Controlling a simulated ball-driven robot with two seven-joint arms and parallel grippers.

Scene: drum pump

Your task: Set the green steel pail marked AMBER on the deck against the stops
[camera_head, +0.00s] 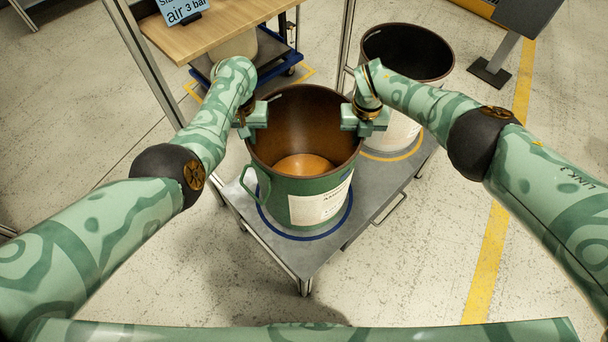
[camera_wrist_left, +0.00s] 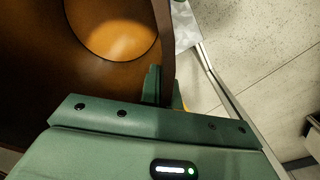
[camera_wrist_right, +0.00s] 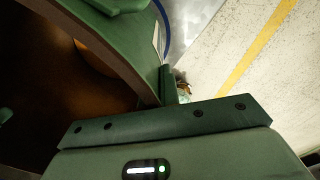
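The green steel pail (camera_head: 283,190) stands over a blue ring on the grey top of a wheeled cart (camera_head: 385,184). Its white label faces front right and its brown inside holds an amber pool. My left gripper (camera_head: 252,118) is at the pail's left rim; the left wrist view shows a finger against the rim's inner side (camera_wrist_left: 152,85). My right gripper (camera_head: 365,120) is at the right rim; the right wrist view shows a finger against the rim's outer side (camera_wrist_right: 168,84). Both look closed on the rim, with their opposite fingers mostly hidden.
A second open pail (camera_head: 399,133), pale with a dark inside, stands on a yellow ring behind right. A wooden table (camera_head: 215,32) with a blue sign (camera_head: 181,10) is at the back left, above a low blue wheeled platform (camera_head: 291,60). Metal posts (camera_head: 145,55) rise beside it. Front floor is clear.

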